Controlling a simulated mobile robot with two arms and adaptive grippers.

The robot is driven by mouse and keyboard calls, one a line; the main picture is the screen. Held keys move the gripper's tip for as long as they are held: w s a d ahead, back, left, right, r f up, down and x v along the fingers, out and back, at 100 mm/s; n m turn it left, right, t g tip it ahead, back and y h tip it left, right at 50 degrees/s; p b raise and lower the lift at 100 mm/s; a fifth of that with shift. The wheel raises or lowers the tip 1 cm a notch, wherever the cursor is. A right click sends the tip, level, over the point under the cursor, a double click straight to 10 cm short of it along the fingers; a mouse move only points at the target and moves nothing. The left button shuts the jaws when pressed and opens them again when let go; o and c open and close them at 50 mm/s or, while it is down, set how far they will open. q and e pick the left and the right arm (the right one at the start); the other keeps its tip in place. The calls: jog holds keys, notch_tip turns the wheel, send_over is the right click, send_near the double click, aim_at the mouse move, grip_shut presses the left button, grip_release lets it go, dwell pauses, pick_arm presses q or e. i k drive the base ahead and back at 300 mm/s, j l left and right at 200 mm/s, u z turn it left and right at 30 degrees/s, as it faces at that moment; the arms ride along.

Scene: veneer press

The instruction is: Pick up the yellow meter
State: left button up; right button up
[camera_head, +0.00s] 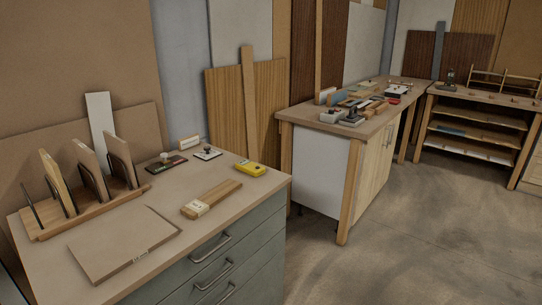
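The yellow meter (251,168) lies on the top of the near workbench (228,212), close to its right back corner. It is a small, bright yellow block with a darker patch on its upper face. Nothing covers it, and a little bare bench top shows around it. Neither of my grippers shows in the head view.
Left of the meter lie a wooden block with a pale label (211,198), a small dark tray (166,164) and a small white-based item (208,153). Open floor (430,230) lies right.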

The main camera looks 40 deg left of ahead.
aim_at(248, 167)
jog(key=i+l+u, duration=0.1)
jog(key=i+u, duration=0.4)
jog(key=i+l+u, duration=0.2)
jog(key=i+u, duration=0.15)
jog(key=u, duration=0.15)
jog(key=i+l+u, duration=0.65)
jog(key=l+u, duration=0.3)
